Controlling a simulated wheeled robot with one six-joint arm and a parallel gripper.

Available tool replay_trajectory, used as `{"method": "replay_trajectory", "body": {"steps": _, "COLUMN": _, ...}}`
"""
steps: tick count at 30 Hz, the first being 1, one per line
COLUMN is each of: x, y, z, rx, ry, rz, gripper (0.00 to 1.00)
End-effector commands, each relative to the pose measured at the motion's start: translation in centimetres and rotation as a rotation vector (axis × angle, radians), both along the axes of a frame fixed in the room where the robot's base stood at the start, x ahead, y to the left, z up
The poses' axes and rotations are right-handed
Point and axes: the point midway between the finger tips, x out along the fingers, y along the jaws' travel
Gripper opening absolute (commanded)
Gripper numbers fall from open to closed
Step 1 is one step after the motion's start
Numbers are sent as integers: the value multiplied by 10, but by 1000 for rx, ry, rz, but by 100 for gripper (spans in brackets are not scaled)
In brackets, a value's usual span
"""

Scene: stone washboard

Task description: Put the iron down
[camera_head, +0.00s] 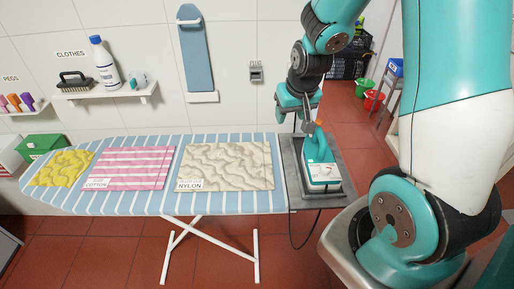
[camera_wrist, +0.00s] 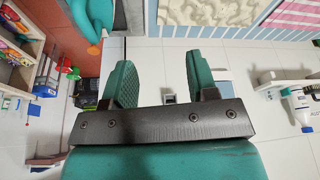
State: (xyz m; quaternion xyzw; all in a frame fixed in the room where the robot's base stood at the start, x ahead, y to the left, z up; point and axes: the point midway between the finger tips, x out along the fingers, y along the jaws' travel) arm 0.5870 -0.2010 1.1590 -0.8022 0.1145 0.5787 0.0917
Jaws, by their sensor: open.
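The teal and white iron (camera_head: 322,170) stands on the grey metal rest (camera_head: 293,180) at the right end of the ironing board (camera_head: 120,201). My gripper (camera_head: 297,116) is just behind and above the iron, apart from it as far as I can tell. In the wrist view my gripper (camera_wrist: 158,70) has its two teal fingers spread with nothing between them. Part of the teal iron (camera_wrist: 92,18) shows at the top left of that view, outside the fingers. The iron's underside is hidden.
Yellow cloth (camera_head: 62,167), pink striped cotton cloth (camera_head: 125,168) and beige nylon cloth (camera_head: 227,165) lie on the board. A dark cord (camera_head: 291,232) hangs by the rest. A wall shelf (camera_head: 107,94) holds a brush and bottle. Green (camera_head: 364,87) and red (camera_head: 373,100) buckets stand behind.

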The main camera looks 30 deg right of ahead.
Motion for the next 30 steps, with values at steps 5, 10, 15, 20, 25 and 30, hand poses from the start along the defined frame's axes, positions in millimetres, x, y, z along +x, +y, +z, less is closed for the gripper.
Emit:
{"method": "replay_trajectory", "body": {"steps": 5, "x": -54, "y": 155, "z": 78, "rx": 178, "ry": 37, "rz": 431, "gripper": 53}}
{"method": "replay_trajectory", "body": {"steps": 10, "x": -139, "y": 228, "z": 119, "rx": 253, "ry": 109, "rz": 780, "gripper": 53}}
{"method": "replay_trajectory", "body": {"steps": 15, "x": -183, "y": 245, "z": 132, "rx": 267, "ry": 149, "rz": 942, "gripper": 53}}
{"method": "replay_trajectory", "body": {"steps": 20, "x": -188, "y": 246, "z": 133, "rx": 269, "ry": 158, "rz": 959, "gripper": 53}}
{"method": "replay_trajectory", "body": {"steps": 25, "x": -187, "y": 246, "z": 131, "rx": 268, "ry": 157, "rz": 956, "gripper": 53}}
{"method": "replay_trajectory", "body": {"steps": 30, "x": -187, "y": 246, "z": 104, "rx": 268, "ry": 156, "rz": 955, "gripper": 53}}
